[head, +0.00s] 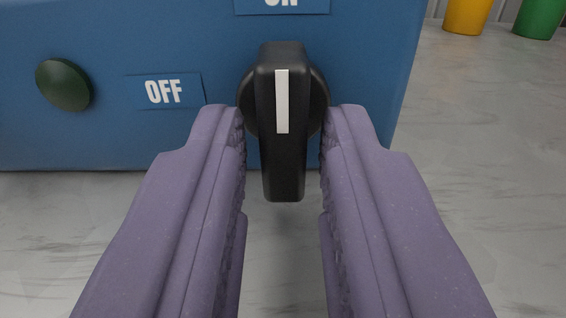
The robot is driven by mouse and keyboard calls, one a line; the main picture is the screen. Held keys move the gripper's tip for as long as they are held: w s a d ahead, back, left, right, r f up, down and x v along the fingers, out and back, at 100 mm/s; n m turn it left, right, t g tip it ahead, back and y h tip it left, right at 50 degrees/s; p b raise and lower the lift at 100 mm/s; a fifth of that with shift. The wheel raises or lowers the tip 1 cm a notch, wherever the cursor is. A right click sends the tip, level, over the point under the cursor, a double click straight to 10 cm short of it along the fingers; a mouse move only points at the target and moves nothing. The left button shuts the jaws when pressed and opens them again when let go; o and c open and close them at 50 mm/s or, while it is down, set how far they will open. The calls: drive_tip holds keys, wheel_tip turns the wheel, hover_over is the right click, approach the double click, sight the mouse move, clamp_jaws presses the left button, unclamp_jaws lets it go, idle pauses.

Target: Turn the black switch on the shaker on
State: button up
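The black switch (284,165) is a bar-shaped knob with a white stripe on a round black base, on the blue front of the shaker (215,45). The bar and stripe stand upright in the picture, in line with the ON label (281,3), which is cut off at the top edge. The OFF label (164,91) is left of the switch. My gripper (285,112) has its two purple fingers either side of the bar. A narrow gap shows between the bar and each finger, so it looks open, not clamped.
A dark green round button (64,85) sits on the panel at the left. A yellow container (467,14) and a green container (539,16) stand at the back right.

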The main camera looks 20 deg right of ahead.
drive_tip(key=shift+o, duration=0.9)
drive_tip(key=shift+r, duration=0.1)
drive_tip(key=shift+s+a, duration=0.1)
drive_tip(key=shift+s, duration=0.15)
drive_tip(key=p+v, duration=0.2)
drive_tip(key=v, duration=0.5)
drive_tip(key=shift+s, duration=0.15)
